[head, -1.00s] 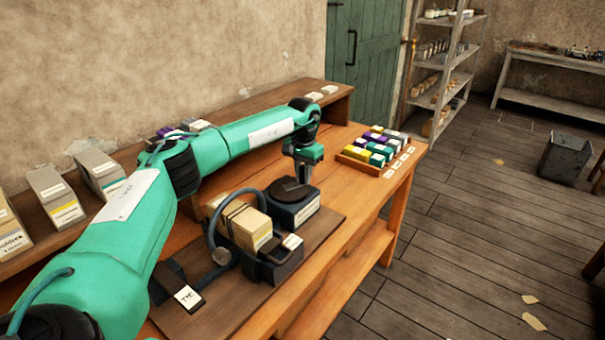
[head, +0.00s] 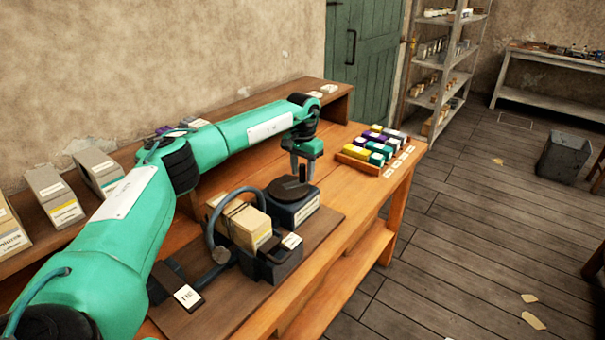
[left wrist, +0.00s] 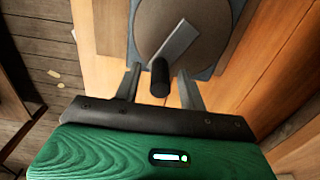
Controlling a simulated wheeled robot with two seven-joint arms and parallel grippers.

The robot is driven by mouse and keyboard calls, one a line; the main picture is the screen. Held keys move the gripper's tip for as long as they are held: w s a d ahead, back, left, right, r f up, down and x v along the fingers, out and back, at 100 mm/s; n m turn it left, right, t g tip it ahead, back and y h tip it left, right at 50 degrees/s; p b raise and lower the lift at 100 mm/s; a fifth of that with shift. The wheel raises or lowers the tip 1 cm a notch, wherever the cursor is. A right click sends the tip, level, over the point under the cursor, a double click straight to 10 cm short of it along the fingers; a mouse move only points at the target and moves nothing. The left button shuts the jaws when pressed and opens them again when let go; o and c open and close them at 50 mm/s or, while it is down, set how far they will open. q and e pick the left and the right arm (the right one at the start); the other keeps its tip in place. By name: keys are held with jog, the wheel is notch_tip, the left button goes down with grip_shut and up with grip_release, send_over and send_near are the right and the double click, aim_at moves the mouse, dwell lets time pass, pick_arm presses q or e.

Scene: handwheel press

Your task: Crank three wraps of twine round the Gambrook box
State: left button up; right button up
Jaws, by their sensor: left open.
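The tan box (head: 250,232) sits in a dark cradle (head: 283,262) on the bench, with dark strands across its top; its label is too small to read. A dark curved hoop (head: 211,226) stands around its left side. Behind it is a blue-grey crank unit (head: 296,213) with a dark round top and an upright black handle (head: 302,174). My left gripper (head: 302,170) is open at this handle. In the left wrist view the handle (left wrist: 160,77) stands between the spread fingers (left wrist: 160,80), apart from both. My right gripper is out of view.
A tray of coloured small boxes (head: 360,158) lies at the bench's right end. Grey cartons (head: 55,195) stand on the raised back ledge at left. A black block with a white label (head: 183,293) lies on the base board. The front right bench top is clear.

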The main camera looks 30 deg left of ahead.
pick_arm(q)
notch_tip(320, 180, up, 13)
jog(key=b, duration=0.1)
jog(key=shift+f, duration=0.2)
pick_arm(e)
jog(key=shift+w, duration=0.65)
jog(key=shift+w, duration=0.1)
